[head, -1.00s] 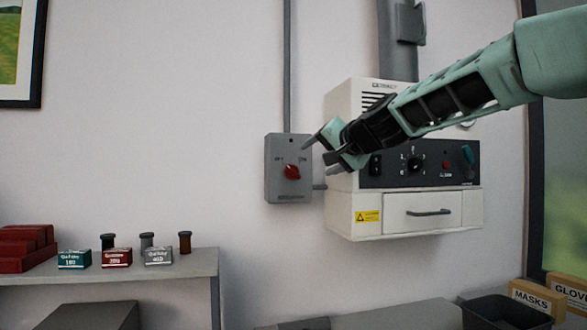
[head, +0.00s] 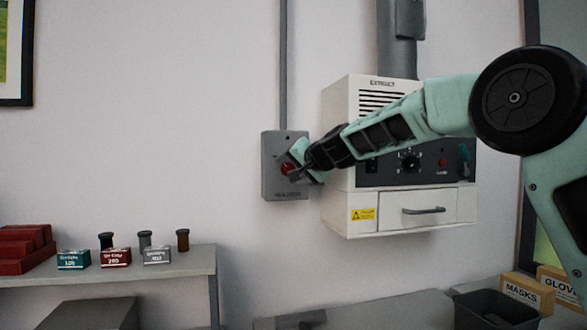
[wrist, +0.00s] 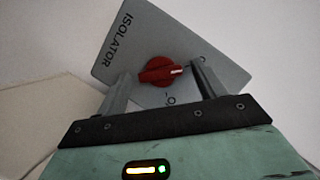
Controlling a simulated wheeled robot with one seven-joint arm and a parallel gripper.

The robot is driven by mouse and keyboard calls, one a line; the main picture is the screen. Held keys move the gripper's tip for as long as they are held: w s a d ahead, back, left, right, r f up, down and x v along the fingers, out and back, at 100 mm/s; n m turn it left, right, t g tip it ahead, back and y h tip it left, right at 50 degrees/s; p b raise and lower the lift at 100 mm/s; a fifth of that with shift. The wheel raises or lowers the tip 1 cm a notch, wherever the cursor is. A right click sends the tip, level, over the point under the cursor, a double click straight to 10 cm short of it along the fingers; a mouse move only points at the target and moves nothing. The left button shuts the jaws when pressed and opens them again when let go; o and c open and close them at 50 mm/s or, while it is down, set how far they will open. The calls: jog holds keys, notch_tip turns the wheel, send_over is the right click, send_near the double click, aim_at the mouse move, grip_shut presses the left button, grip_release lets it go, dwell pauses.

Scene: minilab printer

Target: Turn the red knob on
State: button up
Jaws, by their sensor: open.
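The red knob (head: 287,169) is on the front of a grey isolator box (head: 270,180) fixed to the wall. In the head view my gripper (head: 292,163) is at the box front and partly covers the knob. In the wrist view the knob (wrist: 160,71) sits between the two fingers of my gripper (wrist: 160,82), which are open on either side of it with gaps. A white mark shows at the right end of the knob's grip. The word ISOLATOR reads on the box (wrist: 140,40); the OFF and ON labels are mostly hidden.
A white extractor unit (head: 345,190) with a dark control panel and a drawer hangs right of the box, behind my arm. A grey conduit (head: 284,70) runs up from the box. A shelf (head: 190,265) with small boxes and jars stands lower left.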

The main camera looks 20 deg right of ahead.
jog(key=c, duration=1)
jog(key=shift+o, duration=0.2)
jog(key=shift+f, duration=0.1)
jog(key=shift+b, duration=0.45)
jog(key=shift+f+m+t+y+b, duration=0.3)
jog(key=shift+m+t+b, duration=0.7)
jog(key=shift+m+b, duration=2.6)
jog(key=shift+f+m+t+y+b, duration=0.25)
jog(key=shift+m+t+b, duration=1.3)
jog(key=shift+b, duration=3.45)
jog(key=shift+f+m+t+y+b, duration=0.15)
jog(key=shift+m+t+y+b, duration=0.25)
jog(key=shift+m+b, duration=3.45)
jog(key=shift+r+n+b, duration=0.1)
jog(key=shift+n+b, duration=0.2)
jog(key=shift+b, duration=0.25)
